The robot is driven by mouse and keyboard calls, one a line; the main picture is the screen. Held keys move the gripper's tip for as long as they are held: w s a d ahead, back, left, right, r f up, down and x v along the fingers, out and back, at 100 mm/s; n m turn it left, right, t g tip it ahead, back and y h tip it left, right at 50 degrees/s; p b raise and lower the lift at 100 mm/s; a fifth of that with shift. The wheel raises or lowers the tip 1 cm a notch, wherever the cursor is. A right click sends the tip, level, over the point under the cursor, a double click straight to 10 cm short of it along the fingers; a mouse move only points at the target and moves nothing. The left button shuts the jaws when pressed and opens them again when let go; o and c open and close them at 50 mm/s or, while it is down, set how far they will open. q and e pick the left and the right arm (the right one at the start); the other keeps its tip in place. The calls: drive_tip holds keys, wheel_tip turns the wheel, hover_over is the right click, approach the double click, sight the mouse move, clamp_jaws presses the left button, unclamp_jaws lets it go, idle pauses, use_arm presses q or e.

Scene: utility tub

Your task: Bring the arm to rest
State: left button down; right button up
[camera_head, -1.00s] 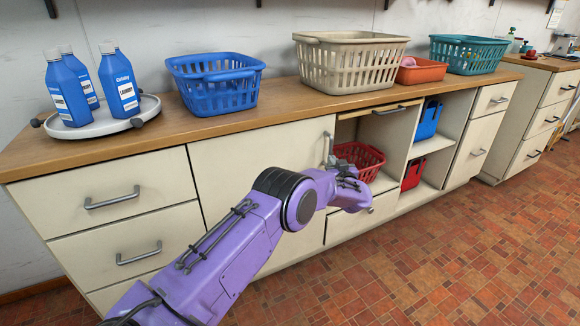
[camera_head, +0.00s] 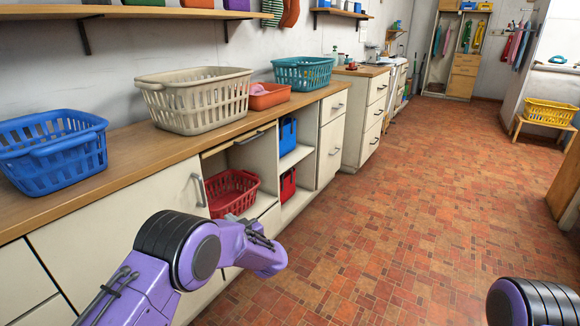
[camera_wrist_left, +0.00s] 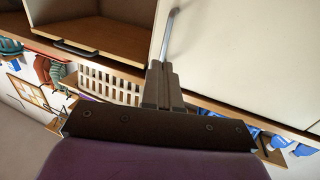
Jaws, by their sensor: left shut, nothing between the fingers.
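My left arm (camera_head: 200,255) is purple with a black joint and comes in from the lower left in the head view. It is bent in front of the counter's cupboards, with its wrist end (camera_head: 262,255) over the floor's edge near the open shelf. The fingers are hard to make out there. In the left wrist view the left gripper (camera_wrist_left: 158,72) is shut and empty, with its fingers pressed together near a cabinet door (camera_wrist_left: 240,45) and its metal handle (camera_wrist_left: 169,32). A black and purple part of my right arm (camera_head: 535,302) shows at the lower right; its gripper is out of view.
The counter carries a blue basket (camera_head: 55,155), a beige basket (camera_head: 195,100), an orange bin (camera_head: 268,97) and a teal basket (camera_head: 303,75). A red basket (camera_head: 232,192) sits in the open shelf below. The tiled floor (camera_head: 400,200) to the right is clear.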

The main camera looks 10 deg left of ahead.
use_arm(q)
drive_tip(key=s+d+f+m+t+h, duration=0.1)
drive_tip(key=s+f+h, duration=0.25)
drive_tip(key=f, duration=0.25)
drive_tip(key=s+f+m+h, duration=0.1)
drive_tip(key=s+f+h, duration=0.1)
drive_tip(key=s+f, duration=0.3)
drive_tip(key=s+f+m+g+h, duration=0.1)
drive_tip(key=s+f+g+h, duration=0.15)
drive_tip(key=s+f, duration=0.65)
drive_tip(key=s+f+g+h, duration=0.1)
drive_tip(key=s+f+g, duration=0.25)
drive_tip(key=s, duration=0.95)
drive_tip(key=s+a+f+g+h, duration=0.1)
drive_tip(key=s+f+g, duration=0.15)
drive_tip(key=s, duration=1.55)
wheel_tip(320, 180, up, 19)
drive_tip(key=w+p, duration=0.1)
drive_tip(key=p, duration=1.7)
drive_tip(key=shift+w+a+f+g, duration=0.15)
drive_tip(key=shift+w+f+g, duration=0.05)
drive_tip(key=shift+g, duration=0.15)
